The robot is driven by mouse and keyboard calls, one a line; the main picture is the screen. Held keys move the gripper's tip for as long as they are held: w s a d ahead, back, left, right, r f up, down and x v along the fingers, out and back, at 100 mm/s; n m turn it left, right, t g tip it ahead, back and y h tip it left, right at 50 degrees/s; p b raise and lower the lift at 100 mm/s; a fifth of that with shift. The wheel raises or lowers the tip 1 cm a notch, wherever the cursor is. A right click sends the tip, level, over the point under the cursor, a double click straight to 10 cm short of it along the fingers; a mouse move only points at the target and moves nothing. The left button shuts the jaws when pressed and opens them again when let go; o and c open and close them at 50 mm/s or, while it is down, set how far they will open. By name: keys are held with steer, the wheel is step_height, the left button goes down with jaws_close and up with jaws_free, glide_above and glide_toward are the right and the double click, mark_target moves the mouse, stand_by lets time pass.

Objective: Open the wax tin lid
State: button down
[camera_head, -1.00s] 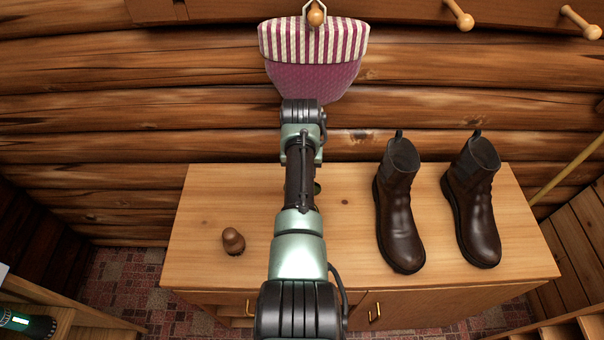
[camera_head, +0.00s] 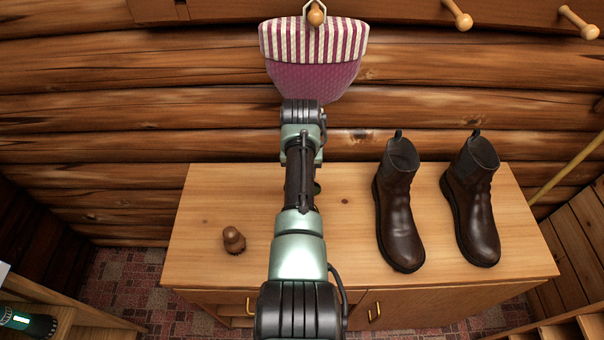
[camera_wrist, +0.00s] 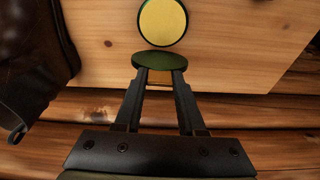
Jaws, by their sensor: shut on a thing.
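The wax tin (camera_wrist: 162,22) stands on the wooden cabinet top at the top of the wrist view. It is uncovered, with a dark green rim around yellow wax. My gripper (camera_wrist: 158,75) is shut on the dark green round lid (camera_wrist: 158,61). The lid is apart from the tin, on the gripper's side of it. In the head view my arm hides the gripper and most of the tin and lid. Only a small green bit shows beside the arm, and I cannot tell which of the two it is.
Two dark brown boots (camera_head: 399,205) (camera_head: 474,200) stand right of my arm on the cabinet top (camera_head: 345,240). A brown wooden-handled brush (camera_head: 234,240) stands at left. A striped pink bag (camera_head: 313,60) hangs on the log wall. The cabinet top is clear between brush and arm.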

steer(key=shift+c, duration=2.4)
jaws_free()
steer(key=shift+r, duration=0.1)
step_height(320, 180, up, 13)
steer(key=s, duration=0.2)
steer(key=shift+s+f+b, duration=0.2)
steer(key=shift+s+b, duration=0.1)
steer(key=shift+a, duration=0.1)
